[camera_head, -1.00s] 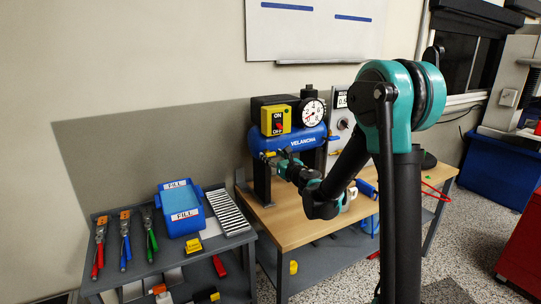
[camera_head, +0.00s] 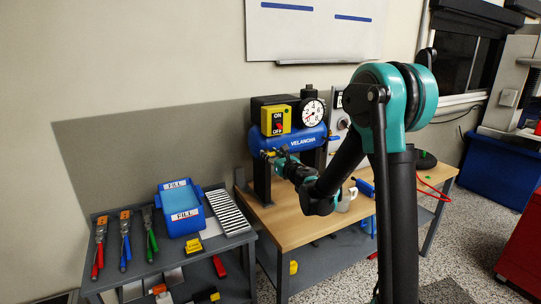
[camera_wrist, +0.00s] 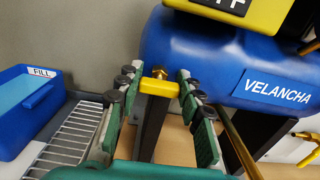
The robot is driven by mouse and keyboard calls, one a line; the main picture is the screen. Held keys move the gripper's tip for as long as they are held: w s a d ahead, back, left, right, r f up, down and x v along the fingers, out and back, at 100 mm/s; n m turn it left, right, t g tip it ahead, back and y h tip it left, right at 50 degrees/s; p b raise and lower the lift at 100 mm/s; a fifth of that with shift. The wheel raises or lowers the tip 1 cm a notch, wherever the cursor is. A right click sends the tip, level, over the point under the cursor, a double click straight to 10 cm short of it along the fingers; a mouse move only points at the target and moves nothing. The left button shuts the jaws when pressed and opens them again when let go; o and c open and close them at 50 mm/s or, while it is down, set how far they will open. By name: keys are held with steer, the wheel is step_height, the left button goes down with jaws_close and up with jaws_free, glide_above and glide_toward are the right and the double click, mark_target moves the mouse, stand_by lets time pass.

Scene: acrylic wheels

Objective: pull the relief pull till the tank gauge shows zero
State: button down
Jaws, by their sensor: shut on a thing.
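The blue air tank (camera_head: 290,140) marked VELANCHA stands on the wooden bench. It also shows in the wrist view (camera_wrist: 215,60). The round white tank gauge (camera_head: 312,112) is above it at the right; its needle is too small to read surely. The yellow relief pull (camera_wrist: 158,87) sits on a brass stem under the tank's left end in the wrist view. My gripper (camera_wrist: 162,82) has a finger on each side of the pull and is shut on it. In the head view my gripper (camera_head: 278,160) is in front of the tank's lower left, hiding most of the pull.
A yellow ON/OFF switch box (camera_head: 276,120) is above the tank. A grey cart (camera_head: 145,265) at the left holds pliers, a blue FILL tray (camera_head: 181,209) and a slatted rack (camera_head: 228,212). A dark tank leg (camera_wrist: 150,125) stands close behind my fingers. The bench front (camera_head: 285,232) is mostly clear.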

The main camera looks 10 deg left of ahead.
steer(key=shift+s+d, duration=0.4)
steer(key=shift+s, duration=0.2)
steer(key=c, duration=1)
jaws_free()
steer(key=shift+o, duration=0.2)
steer(key=shift+s+d, duration=0.1)
steer(key=v, duration=1.1)
steer(key=shift+s+d, duration=0.25)
steer(key=shift+s, duration=0.05)
